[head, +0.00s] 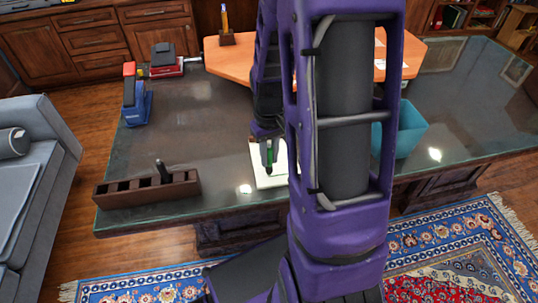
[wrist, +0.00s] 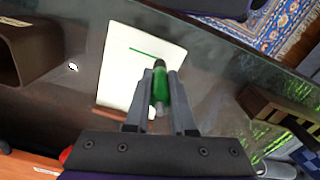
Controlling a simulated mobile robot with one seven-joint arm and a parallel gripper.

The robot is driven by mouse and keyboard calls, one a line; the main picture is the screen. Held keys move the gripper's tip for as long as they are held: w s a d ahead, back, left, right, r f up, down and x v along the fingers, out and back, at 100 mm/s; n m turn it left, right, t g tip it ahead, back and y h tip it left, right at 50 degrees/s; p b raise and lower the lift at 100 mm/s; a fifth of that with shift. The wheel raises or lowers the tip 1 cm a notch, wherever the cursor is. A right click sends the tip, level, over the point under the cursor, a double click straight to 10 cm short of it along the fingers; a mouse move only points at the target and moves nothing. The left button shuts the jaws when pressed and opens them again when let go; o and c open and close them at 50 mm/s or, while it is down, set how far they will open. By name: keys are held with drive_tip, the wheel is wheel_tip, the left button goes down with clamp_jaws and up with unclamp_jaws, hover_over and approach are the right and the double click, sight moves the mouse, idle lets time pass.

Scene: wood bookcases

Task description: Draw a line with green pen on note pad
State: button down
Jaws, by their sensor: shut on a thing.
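The white note pad (head: 267,178) lies flat on the dark table, partly hidden by my arm in the head view. In the wrist view the note pad (wrist: 117,75) shows a short straight green line (wrist: 147,54) near its upper part. My gripper (wrist: 160,82) is shut on the green pen (wrist: 160,86), which points away from the wrist over the pad's right side. In the head view the green pen (head: 269,158) is upright in my gripper (head: 268,142) over the pad. I cannot tell whether its tip touches the paper.
A dark wooden organizer (head: 148,189) with one dark item stands left on the table (head: 205,110). A blue device (head: 137,103) and a red one (head: 166,66) sit at the back left. A teal bin (head: 408,130) stands right of the pad. A grey sofa (head: 35,190) is at the left.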

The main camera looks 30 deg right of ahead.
drive_tip(key=shift+d, duration=0.15)
drive_tip(key=shift+s+d, duration=0.2)
drive_tip(key=shift+d, duration=0.35)
drive_tip(key=shift+s+d, duration=0.25)
drive_tip(key=shift+d, duration=0.4)
drive_tip(key=shift+s+d, duration=0.2)
drive_tip(key=shift+d, duration=0.45)
drive_tip(key=shift+d, duration=0.15)
drive_tip(key=shift+s+d, duration=0.2)
drive_tip(key=shift+d, duration=0.3)
